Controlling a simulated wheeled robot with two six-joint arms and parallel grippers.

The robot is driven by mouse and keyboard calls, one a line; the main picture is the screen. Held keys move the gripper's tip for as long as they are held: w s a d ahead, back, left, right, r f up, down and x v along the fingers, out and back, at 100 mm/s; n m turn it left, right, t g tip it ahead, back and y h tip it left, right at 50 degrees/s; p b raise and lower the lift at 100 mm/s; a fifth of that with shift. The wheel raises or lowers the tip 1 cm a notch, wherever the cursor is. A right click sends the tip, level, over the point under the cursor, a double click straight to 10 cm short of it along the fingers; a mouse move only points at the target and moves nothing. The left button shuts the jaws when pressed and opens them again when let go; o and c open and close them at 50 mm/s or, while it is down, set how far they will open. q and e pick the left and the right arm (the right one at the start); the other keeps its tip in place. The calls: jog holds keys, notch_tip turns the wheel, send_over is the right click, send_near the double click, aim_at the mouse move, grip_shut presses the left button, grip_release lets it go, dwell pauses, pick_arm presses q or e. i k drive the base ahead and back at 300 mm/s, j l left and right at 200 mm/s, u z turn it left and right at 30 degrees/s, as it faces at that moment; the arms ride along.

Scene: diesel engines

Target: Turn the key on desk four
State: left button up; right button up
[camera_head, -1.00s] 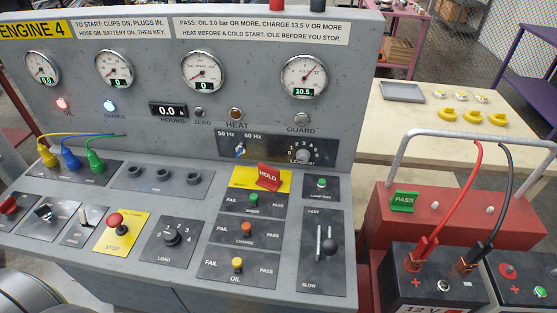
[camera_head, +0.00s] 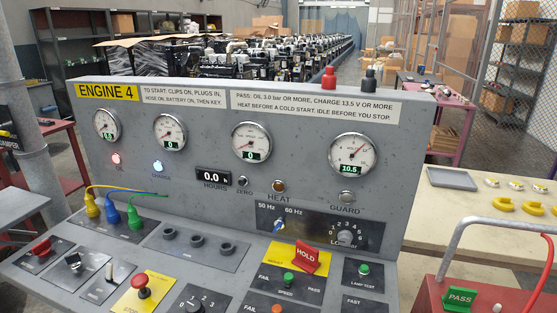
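Desk four (camera_head: 330,105) is a grey console with an "ENGINE 4" label (camera_head: 107,92). A small dark switch (camera_head: 73,262) sits on the lower left of its sloping top, between a red knob (camera_head: 40,247) and a small lever (camera_head: 108,272). It may be the key, but it is too small to tell for sure. The OIL lamp (camera_head: 116,159) glows red and the CHARGE lamp (camera_head: 157,167) glows bluish white. Neither gripper is in view.
Yellow, blue and green plugs (camera_head: 112,212) with cables stand on the desk. A red STOP button (camera_head: 142,284) and red HOLD tag (camera_head: 306,257) stick up. A red box with a PASS tag (camera_head: 460,298) and a pale table (camera_head: 480,220) are at right. Engines (camera_head: 240,60) fill the background.

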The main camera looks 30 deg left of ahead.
aim_at(74, 259)
jog(key=u, duration=2.35)
